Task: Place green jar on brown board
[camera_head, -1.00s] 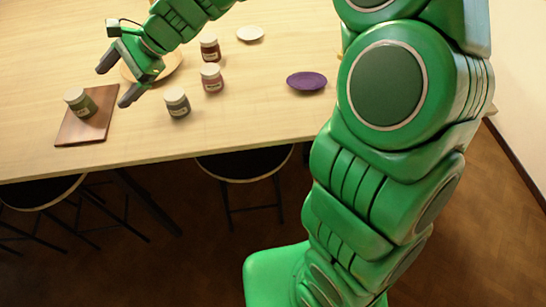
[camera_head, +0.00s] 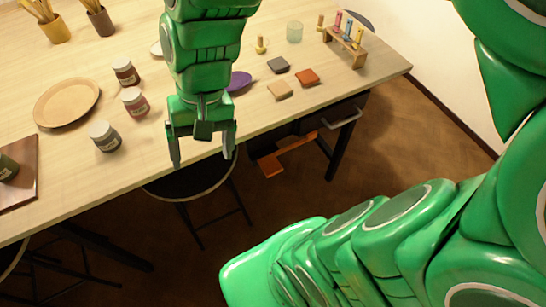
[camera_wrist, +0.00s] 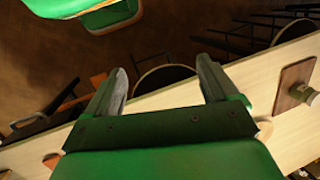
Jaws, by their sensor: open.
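The green jar (camera_head: 8,168), with a pale lid and label, stands on the brown board (camera_head: 26,182) at the left edge of the head view, partly cut off by the frame. In the wrist view the jar (camera_wrist: 303,94) is on the board (camera_wrist: 288,80) at the far right. My gripper (camera_head: 203,158) is open and empty, at the table's front edge above the black stool, well to the right of jar and board. In the wrist view its two fingers (camera_wrist: 160,75) stand apart with nothing between them.
A grey jar (camera_head: 104,136), a pink-red jar (camera_head: 134,101), a dark red jar (camera_head: 125,72) and a round wooden plate (camera_head: 67,102) are on the table. A purple dish (camera_head: 238,82) is partly behind my arm. A black stool (camera_head: 190,180) stands by the front edge.

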